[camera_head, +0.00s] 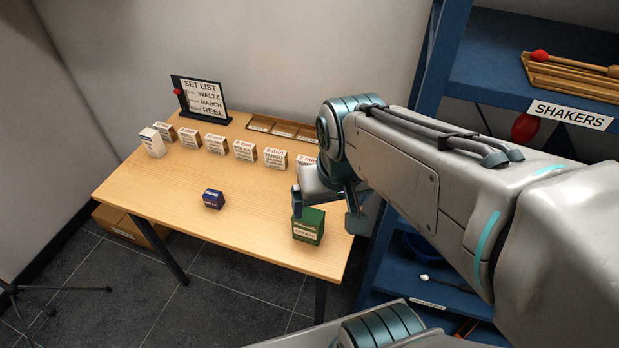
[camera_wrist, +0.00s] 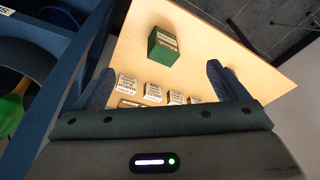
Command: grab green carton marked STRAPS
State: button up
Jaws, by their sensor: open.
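The green carton (camera_head: 308,226) stands upright near the right front corner of the table, with a pale label on its front. It also shows in the wrist view (camera_wrist: 163,46), ahead of my gripper and between the lines of its fingers. My gripper (camera_head: 326,212) is open, with its fingers above and behind the carton in the head view. In the wrist view my gripper (camera_wrist: 160,78) has its two fingers wide apart with nothing between them. I cannot tell from the head view whether a finger touches the carton.
The wooden table (camera_head: 150,190) also holds a small dark blue box (camera_head: 213,198), a row of several white and tan cartons (camera_head: 244,151), a set list stand (camera_head: 202,97) and a shallow divided tray (camera_head: 283,129). A blue shelf unit (camera_head: 490,75) stands close on the right.

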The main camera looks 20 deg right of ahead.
aim_at(310, 214)
jog(key=w+f+m+g+b, duration=0.1)
jog(key=w+f+m+b, duration=0.1)
jog(key=w+f, duration=0.2)
jog(key=w+f+m+g+b, duration=0.1)
jog(key=w+f+m+b, duration=0.1)
jog(key=w+f, duration=0.2)
jog(key=w+f+m+b, duration=0.2)
jog(key=w+f+b, duration=0.1)
jog(key=w, duration=0.2)
jog(key=shift+d+f+m+g, duration=0.25)
jog(key=shift+f+m+g, duration=0.05)
jog(key=shift+f+g, duration=0.1)
jog(key=f, duration=0.7)
jog(key=shift+w+f+b, duration=0.2)
jog(key=shift+f+b, duration=0.1)
jog(key=shift+f, duration=0.1)
jog(key=shift+a+f, duration=0.15)
jog(key=shift+f, duration=1.4)
jog(key=shift+a+f, duration=0.1)
jog(key=shift+f, duration=1.45)
jog(key=c, duration=1.1)
jog(key=shift+r, duration=0.1)
